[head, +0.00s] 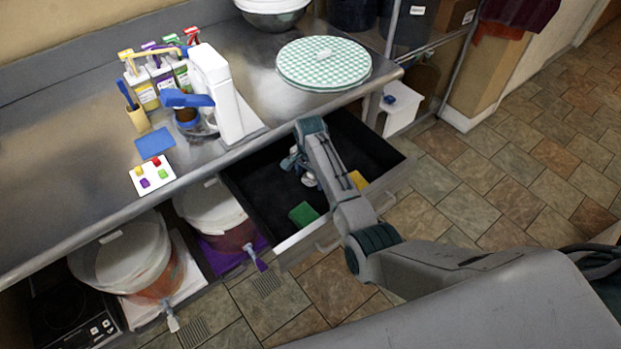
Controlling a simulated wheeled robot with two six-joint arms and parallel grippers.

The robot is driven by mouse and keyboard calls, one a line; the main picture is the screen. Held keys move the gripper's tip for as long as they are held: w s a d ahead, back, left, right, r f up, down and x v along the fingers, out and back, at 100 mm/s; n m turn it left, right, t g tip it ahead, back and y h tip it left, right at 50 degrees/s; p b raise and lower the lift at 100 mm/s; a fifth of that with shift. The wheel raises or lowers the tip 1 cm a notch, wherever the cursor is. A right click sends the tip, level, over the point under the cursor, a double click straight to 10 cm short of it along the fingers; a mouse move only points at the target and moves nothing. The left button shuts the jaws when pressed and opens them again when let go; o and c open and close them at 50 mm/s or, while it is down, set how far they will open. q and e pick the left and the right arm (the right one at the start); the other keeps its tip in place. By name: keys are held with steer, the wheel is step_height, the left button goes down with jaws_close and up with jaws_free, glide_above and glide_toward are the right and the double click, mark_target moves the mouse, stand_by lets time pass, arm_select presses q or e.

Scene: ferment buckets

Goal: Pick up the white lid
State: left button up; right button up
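Two buckets stand under the counter, each with a whitish round lid. The left bucket's lid (115,250) shows nearly whole. The other bucket's lid (208,203) is partly hidden under the counter edge and beside the drawer. I cannot tell which one the task means. My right arm reaches in from the lower right, and its gripper (294,162) is over or in the open drawer, right of both lids and apart from them. Its fingers are small and partly hidden by the arm, so I cannot tell whether they are open. My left gripper is not in view.
The open drawer (262,190) holds a green sponge (303,214) and a yellow one (358,180). On the counter stand a white dispenser (222,100), several bottles and a green-and-white checked round item (323,64). The tiled floor (510,170) at right is clear.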

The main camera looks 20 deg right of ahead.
steer(key=c, duration=0.8)
steer(key=shift+r, duration=0.1)
